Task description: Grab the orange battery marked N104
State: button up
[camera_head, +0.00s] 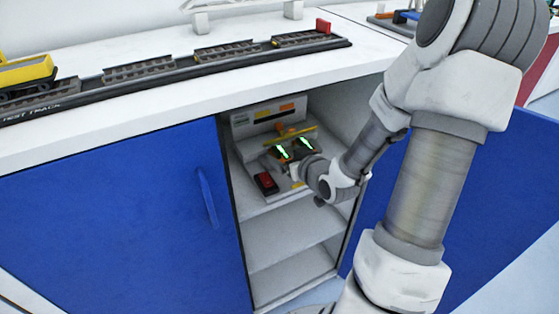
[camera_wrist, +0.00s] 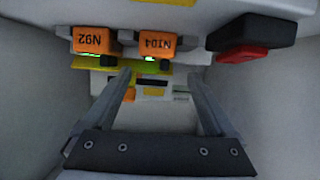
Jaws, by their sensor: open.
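The orange battery marked N104 (camera_wrist: 155,42) shows in the wrist view near the top middle, its label upside down. A green light glows at its lower edge. My gripper (camera_wrist: 158,76) is open, with its two fingers apart. The N104 battery lines up with the gap between them, and nothing is held. In the head view my arm reaches into the open cabinet, to two small lit green displays (camera_head: 293,149); no battery label is readable there.
A black and red block (camera_wrist: 240,38) lies right of N104; it also shows on the shelf in the head view (camera_head: 266,183). A yellow strip (camera_wrist: 118,66) runs by the batteries. Cabinet side walls are close. The blue door (camera_head: 110,220) and the countertop (camera_head: 130,120) bound the opening.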

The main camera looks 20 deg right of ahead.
aim_at(280, 150)
jog(key=x, duration=0.1)
jog(key=b+x, duration=0.1)
jog(key=x, duration=0.2)
jog(key=shift+d+f, duration=0.15)
jog(key=shift+d, duration=0.15)
jog(key=shift+w+f+b, duration=0.1)
jog(key=shift+w+b, duration=0.25)
jog(key=shift+w, duration=0.1)
grip_shut()
